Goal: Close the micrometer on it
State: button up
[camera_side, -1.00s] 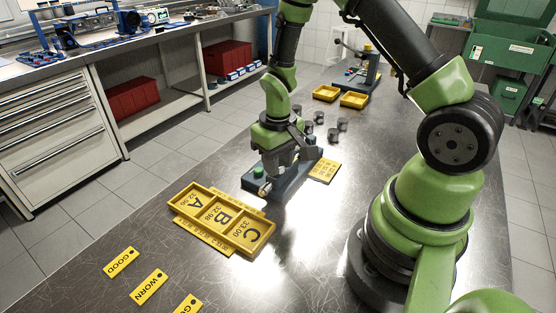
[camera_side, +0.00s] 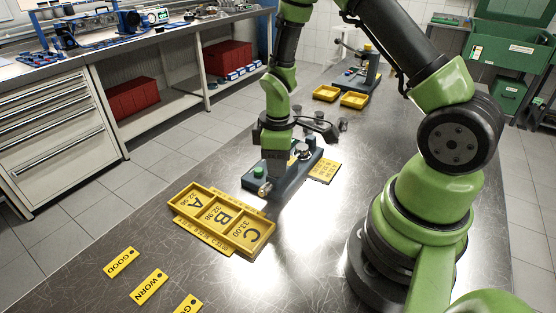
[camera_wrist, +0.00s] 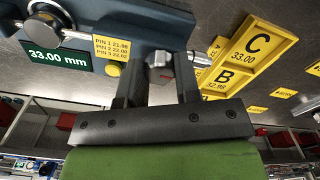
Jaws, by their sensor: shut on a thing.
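The micrometer (camera_side: 285,181) is a dark blue-grey bench unit on the metal table, with a green knob at its near end and a silver round part (camera_side: 304,152) at its far end. In the wrist view, its body (camera_wrist: 120,18) spans the top left, and its green display (camera_wrist: 57,57) reads 33.00 mm. My gripper (camera_side: 278,172) is down over the middle of the unit. In the wrist view, my gripper (camera_wrist: 160,75) is shut on a small grey micrometer part (camera_wrist: 158,60) with a red mark beside it. The fingers partly hide this part. I cannot make out the measured piece.
A yellow tray (camera_side: 211,208) with compartments A, B and C stands close in front of the micrometer. Yellow GOOD (camera_side: 121,262) and WORN (camera_side: 149,287) labels lie nearer. Dark cylinders (camera_side: 343,124) and yellow bins (camera_side: 354,100) stand farther back.

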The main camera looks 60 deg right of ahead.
dwell(0.4)
jog(key=o, duration=0.9)
notch_tip(320, 180, up, 10)
jog(key=s+a+r+m+t, duration=0.2)
jog(key=s+a+r+m, duration=0.1)
jog(key=s+r, duration=0.1)
jog(key=s+a+r+m+t+y, duration=0.1)
jog(key=s+a+r+m+t, duration=0.1)
jog(key=r, duration=0.4)
jog(key=s+a+r+m+t+y, duration=0.1)
jog(key=s+a+r+m+t, duration=0.2)
jog(key=s, duration=0.4)
jog(key=shift+a+r+m, duration=0.15)
jog(key=shift+r+m, duration=0.15)
jog(key=shift+r, duration=0.3)
jog(key=shift+a+r+m, duration=0.15)
jog(key=shift+r+m, duration=0.15)
jog(key=shift+r, duration=0.3)
